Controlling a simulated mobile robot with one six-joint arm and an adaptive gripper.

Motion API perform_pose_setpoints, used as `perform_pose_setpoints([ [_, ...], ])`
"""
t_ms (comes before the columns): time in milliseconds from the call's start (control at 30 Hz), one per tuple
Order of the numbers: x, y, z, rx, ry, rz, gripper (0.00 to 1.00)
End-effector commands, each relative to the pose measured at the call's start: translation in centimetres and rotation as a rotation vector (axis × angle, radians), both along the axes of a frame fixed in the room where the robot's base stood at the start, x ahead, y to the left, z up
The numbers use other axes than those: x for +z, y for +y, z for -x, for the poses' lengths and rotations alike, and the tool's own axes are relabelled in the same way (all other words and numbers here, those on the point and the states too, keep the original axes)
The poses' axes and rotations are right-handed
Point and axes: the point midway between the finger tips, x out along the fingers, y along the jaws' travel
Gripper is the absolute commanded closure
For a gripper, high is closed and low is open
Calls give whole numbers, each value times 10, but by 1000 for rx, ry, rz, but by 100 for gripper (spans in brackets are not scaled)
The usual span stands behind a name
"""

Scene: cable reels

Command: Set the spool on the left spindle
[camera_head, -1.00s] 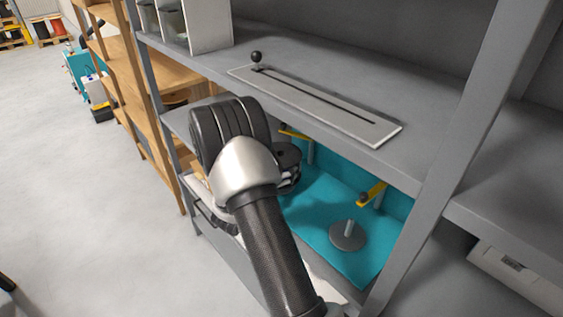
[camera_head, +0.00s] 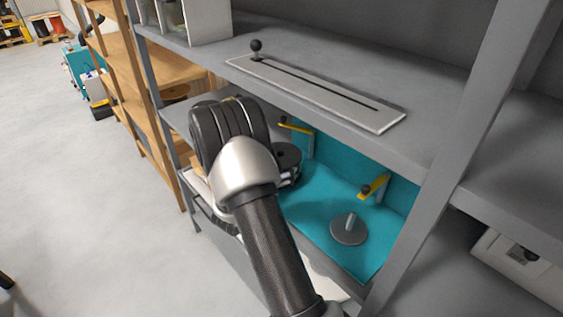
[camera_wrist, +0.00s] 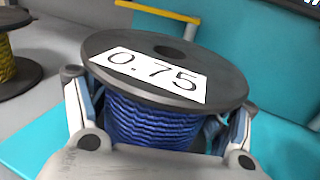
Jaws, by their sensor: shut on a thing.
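The spool (camera_wrist: 150,112) in the wrist view has dark grey flanges, blue cable and a white label reading 0.75. My gripper (camera_wrist: 158,130) is shut on it, one finger on each side. In the head view my arm hides most of the spool and gripper; a dark round edge (camera_head: 287,156) shows beside my wrist. The right spindle (camera_head: 350,229) is a bare short post on a grey disc on the teal panel, with a yellow lever (camera_head: 374,186) behind it. Another yellow lever (camera_head: 295,127) stands further left. The left spindle itself is hidden, so I cannot tell whether the spool is on it.
A grey shelf (camera_head: 330,75) lies close above, bearing a slotted plate (camera_head: 340,100) with a black knob. A grey upright (camera_head: 440,190) bounds the right side. Another reel with yellow cable (camera_wrist: 8,65) stands at left in the wrist view.

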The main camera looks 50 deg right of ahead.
Motion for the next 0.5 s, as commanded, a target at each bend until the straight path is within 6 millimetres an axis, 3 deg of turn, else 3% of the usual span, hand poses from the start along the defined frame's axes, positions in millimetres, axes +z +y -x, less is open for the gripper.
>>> perform_pose_setpoints([
  [167, 2, 0, -1, 0, -4, 4, 72],
  [200, 2, 0, -1, 0, -4, 4, 23],
  [500, 1, 0, 0, 0, -3, 3, 3],
])
